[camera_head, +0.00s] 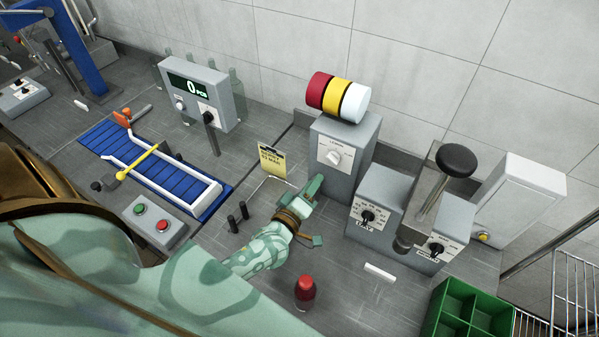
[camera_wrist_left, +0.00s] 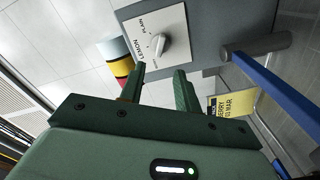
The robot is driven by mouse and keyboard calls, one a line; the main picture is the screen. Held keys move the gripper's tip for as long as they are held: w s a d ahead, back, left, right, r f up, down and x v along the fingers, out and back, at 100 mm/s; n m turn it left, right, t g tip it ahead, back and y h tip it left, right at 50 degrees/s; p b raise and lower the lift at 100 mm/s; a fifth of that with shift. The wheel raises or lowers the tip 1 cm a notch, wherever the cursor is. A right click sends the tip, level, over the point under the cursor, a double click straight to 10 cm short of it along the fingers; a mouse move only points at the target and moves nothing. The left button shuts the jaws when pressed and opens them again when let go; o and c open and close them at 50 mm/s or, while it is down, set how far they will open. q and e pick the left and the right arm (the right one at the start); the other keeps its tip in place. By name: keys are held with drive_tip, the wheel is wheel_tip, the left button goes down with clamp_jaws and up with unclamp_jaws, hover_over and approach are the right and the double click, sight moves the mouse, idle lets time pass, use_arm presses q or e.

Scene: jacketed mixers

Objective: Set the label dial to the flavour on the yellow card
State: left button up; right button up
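The label dial is a white knob (camera_head: 334,157) on a white plate on the front of a grey box (camera_head: 342,187). LEMON is legible on the plate, and in the wrist view the knob (camera_wrist_left: 157,45) has LEMON and PLAIN beside it. I cannot tell which word it points at. The yellow card (camera_head: 271,160) stands left of the box on a wire holder. In the wrist view the card (camera_wrist_left: 232,105) reads BERRY at the end of a line, with a date-like line below. My left gripper (camera_head: 317,212) is open and empty, in front of and below the dial.
Red, yellow and white rolls (camera_head: 338,96) sit atop the dial box. A machine with two dials and a black-knobbed lever (camera_head: 455,160) stands right. A red-capped bottle (camera_head: 305,290) is in front, a green crate (camera_head: 470,312) at lower right. A blue conveyor (camera_head: 165,170) lies left.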

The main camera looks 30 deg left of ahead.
use_arm(q)
drive_tip(key=s, duration=0.6)
drive_tip(key=shift+s+d, duration=0.2)
drive_tip(key=shift+s, duration=0.2)
drive_tip(key=shift+f, duration=0.1)
